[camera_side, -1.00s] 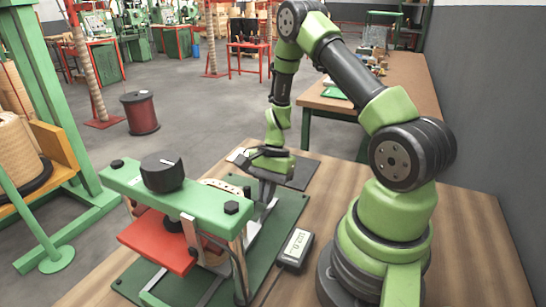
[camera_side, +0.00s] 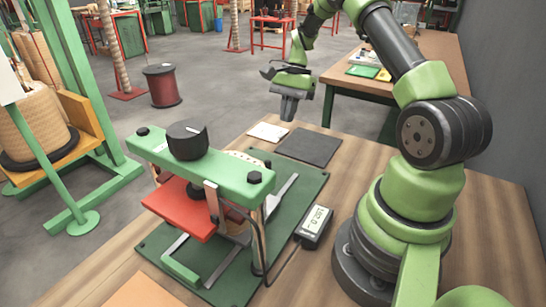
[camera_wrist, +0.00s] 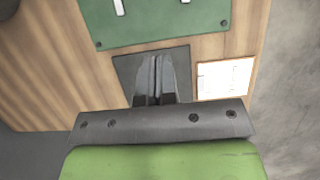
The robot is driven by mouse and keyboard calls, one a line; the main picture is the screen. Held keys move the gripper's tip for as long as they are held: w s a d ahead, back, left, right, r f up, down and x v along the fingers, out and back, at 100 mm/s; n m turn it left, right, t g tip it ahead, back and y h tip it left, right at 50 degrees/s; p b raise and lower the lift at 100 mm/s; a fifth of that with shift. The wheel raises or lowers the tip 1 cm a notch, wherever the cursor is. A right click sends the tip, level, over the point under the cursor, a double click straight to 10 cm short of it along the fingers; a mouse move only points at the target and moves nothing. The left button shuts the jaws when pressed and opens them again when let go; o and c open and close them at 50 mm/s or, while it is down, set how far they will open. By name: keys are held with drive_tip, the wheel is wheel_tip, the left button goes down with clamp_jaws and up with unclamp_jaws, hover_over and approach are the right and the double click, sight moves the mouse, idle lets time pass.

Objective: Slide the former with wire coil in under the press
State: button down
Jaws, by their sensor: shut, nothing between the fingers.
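The press (camera_side: 205,170) has a green top beam with a black knob and a red plate (camera_side: 180,207) below it, on a green base plate (camera_side: 290,208). The former with wire coil (camera_side: 243,157) shows only in part, as a pale edge behind the beam and under the press; most of it is hidden. My gripper (camera_side: 288,112) is raised beyond the far end of the base plate, shut and empty. In the wrist view its fingers (camera_wrist: 156,95) are together above a dark mat, and the base plate (camera_wrist: 155,27) lies at the top.
A dark mat (camera_side: 309,147) and a white paper card (camera_side: 268,132) lie behind the base plate. A digital readout (camera_side: 314,225) with a cable stands to its right. A green rack with wire spools is at the left. The wooden table is clear between mat and my arm.

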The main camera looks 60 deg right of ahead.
sight(274, 167)
drive_tip(key=x, duration=1)
drive_tip(key=shift+a, duration=1.9)
drive_tip(key=shift+a, duration=0.15)
drive_tip(key=a, duration=0.8)
drive_tip(key=shift+a, duration=0.5)
drive_tip(key=shift+d, duration=0.1)
